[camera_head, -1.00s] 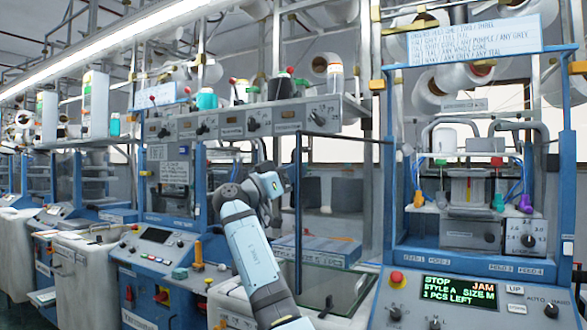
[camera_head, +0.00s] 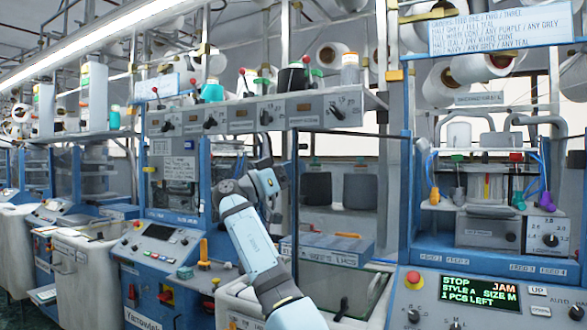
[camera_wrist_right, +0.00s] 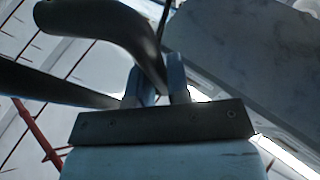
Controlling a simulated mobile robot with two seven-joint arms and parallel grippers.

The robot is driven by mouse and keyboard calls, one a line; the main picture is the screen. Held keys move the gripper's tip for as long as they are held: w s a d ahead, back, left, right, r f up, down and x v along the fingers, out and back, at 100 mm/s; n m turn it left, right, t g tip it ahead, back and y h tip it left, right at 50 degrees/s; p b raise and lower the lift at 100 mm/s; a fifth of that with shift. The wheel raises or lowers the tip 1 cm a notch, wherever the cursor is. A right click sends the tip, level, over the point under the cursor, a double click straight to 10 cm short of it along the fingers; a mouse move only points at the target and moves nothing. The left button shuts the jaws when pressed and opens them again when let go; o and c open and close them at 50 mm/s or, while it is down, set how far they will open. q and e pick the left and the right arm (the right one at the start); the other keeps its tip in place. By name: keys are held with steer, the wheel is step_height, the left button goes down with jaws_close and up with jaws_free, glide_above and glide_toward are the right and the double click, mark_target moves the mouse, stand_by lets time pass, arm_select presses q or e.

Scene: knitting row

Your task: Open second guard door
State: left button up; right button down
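A clear guard panel (camera_head: 366,292) with a greenish lower edge stands in front of the near machine, left of its lit display. A small black handle (camera_head: 341,309) shows low on it. My right gripper (camera_head: 277,180) is left of this panel, and its fingers are hard to make out in the head view. In the right wrist view, two grey-blue fingers (camera_wrist_right: 159,82) stand close together. A dark curved bar (camera_wrist_right: 100,18) runs down to them; I cannot tell whether they grip it. My left gripper is not in view.
A shelf with dials (camera_head: 304,112) runs above my right arm. A yellow item (camera_head: 203,252) stands on the console left of the arm.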

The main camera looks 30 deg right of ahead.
steer(key=c, duration=1.4)
jaws_free()
steer(key=shift+d, duration=0.1)
steer(key=v, duration=1.3)
steer(key=shift+a+f, duration=0.15)
steer(key=shift+a, duration=0.2)
